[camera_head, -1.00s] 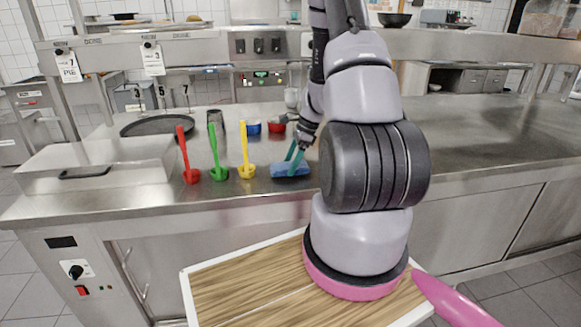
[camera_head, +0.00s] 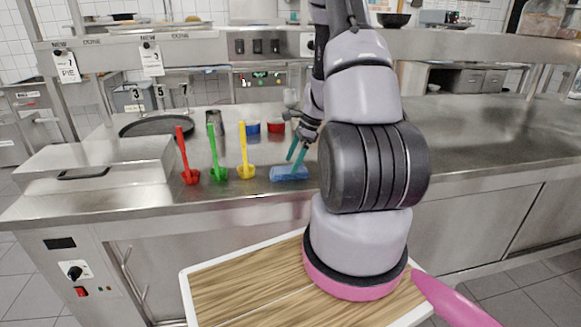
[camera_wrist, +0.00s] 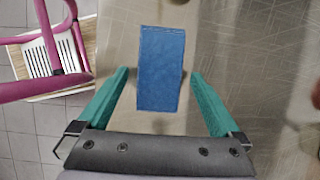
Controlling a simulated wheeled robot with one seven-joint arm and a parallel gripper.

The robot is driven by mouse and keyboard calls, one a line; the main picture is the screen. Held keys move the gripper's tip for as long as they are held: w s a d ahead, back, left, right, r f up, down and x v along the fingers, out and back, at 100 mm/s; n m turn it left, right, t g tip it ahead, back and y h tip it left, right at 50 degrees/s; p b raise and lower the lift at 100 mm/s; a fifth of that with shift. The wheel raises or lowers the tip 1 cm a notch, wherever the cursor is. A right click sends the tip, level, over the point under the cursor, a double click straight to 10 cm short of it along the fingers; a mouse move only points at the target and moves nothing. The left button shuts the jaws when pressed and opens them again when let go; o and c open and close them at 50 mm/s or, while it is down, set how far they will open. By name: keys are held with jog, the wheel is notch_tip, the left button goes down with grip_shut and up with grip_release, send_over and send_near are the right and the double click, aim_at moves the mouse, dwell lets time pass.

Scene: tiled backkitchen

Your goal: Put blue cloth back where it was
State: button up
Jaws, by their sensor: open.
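The blue cloth (camera_head: 289,174) lies flat on the steel counter (camera_head: 400,160), near its front edge and to the right of the yellow utensil. In the wrist view the cloth (camera_wrist: 161,68) is a blue rectangle lying ahead of and partly between the two teal fingers. My gripper (camera_head: 296,152) is open above the cloth, with its fingertips apart on either side; the fingers also show in the wrist view (camera_wrist: 160,80). Nothing is held. My arm hides part of the counter to the right of the cloth.
Red (camera_head: 190,176), green (camera_head: 218,173) and yellow (camera_head: 246,171) utensils stand left of the cloth. Behind are a blue cup (camera_head: 253,127), a red cup (camera_head: 276,126) and a dark round pan (camera_head: 157,126). The counter's right side is clear.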

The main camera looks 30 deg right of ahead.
jog(key=v, duration=0.9)
jog(key=s+a+r+n+t+h, duration=0.1)
jog(key=s+a+r+n, duration=0.1)
jog(key=a+r+n, duration=0.45)
jog(key=s+a+r+n+t, duration=0.1)
jog(key=s+a+r, duration=0.15)
jog(key=r, duration=0.75)
jog(key=s+a+r+n+t, duration=0.2)
jog(key=s+a+r+n, duration=0.2)
jog(key=s+r+n, duration=0.1)
jog(key=s+a+r+n+t+h, duration=0.1)
jog(key=s+a+r+n+t, duration=0.1)
jog(key=s+a+r+n, duration=0.2)
jog(key=s+a+r, duration=0.1)
jog(key=s+r, duration=0.2)
jog(key=s, duration=0.1)
jog(key=shift+s+n, duration=0.35)
jog(key=shift+s, duration=0.05)
jog(key=shift+a, duration=0.1)
